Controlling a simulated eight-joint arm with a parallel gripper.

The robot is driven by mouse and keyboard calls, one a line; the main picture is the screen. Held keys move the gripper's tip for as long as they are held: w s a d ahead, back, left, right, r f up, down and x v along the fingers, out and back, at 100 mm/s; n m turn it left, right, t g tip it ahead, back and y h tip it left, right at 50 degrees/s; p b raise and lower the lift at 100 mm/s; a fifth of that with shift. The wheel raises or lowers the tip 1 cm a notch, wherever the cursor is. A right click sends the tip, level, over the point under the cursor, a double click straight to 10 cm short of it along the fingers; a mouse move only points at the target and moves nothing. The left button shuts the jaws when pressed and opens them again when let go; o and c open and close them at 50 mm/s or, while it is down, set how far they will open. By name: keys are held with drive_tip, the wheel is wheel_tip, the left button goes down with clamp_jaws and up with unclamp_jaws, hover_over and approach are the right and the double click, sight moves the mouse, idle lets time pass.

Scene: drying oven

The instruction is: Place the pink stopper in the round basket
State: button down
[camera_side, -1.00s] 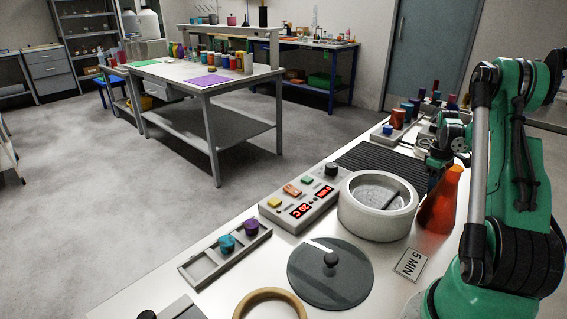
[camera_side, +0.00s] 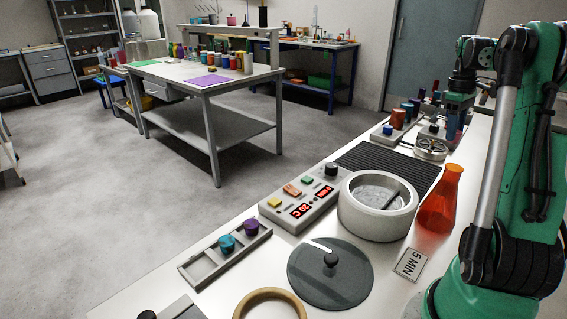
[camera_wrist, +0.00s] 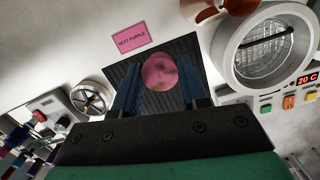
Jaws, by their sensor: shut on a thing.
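The pink stopper (camera_wrist: 160,72) is between the two fingers of my gripper (camera_wrist: 158,80) in the wrist view, above a dark ribbed mat. My gripper is shut on it. In the side view my gripper (camera_side: 453,125) is at the far right end of the bench, and the stopper cannot be made out there. The round basket (camera_wrist: 268,58) shows as a mesh lining inside a white round chamber, at the upper right of the wrist view. In the side view the chamber (camera_side: 377,222) stands uncovered mid-bench, apart from my gripper, with a dark bar across its opening.
A dark round lid (camera_side: 331,280) lies in front of the chamber. An orange flask (camera_side: 438,205) stands to its right. A control box (camera_side: 300,200) reads 20 C. A handwheel (camera_side: 431,149) and colored pieces are near my gripper. The ribbed mat (camera_side: 385,163) is bare.

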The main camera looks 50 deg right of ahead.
wheel_tip(320, 180, up, 4)
drive_tip(key=shift+f, duration=0.1)
drive_tip(key=w+a+r+n, duration=0.1)
drive_tip(key=w+a+n, duration=0.1)
drive_tip(key=w+a, duration=0.45)
drive_tip(key=w+a+r+n, duration=0.2)
drive_tip(key=w+a+n, duration=0.1)
drive_tip(key=a, duration=0.7)
wheel_tip(320, 180, down, 16)
drive_tip(key=shift+w+f, duration=0.15)
drive_tip(key=shift+f, duration=2)
drive_tip(key=shift+c, duration=2.4)
unclamp_jaws()
drive_tip(key=shift+f, duration=0.1)
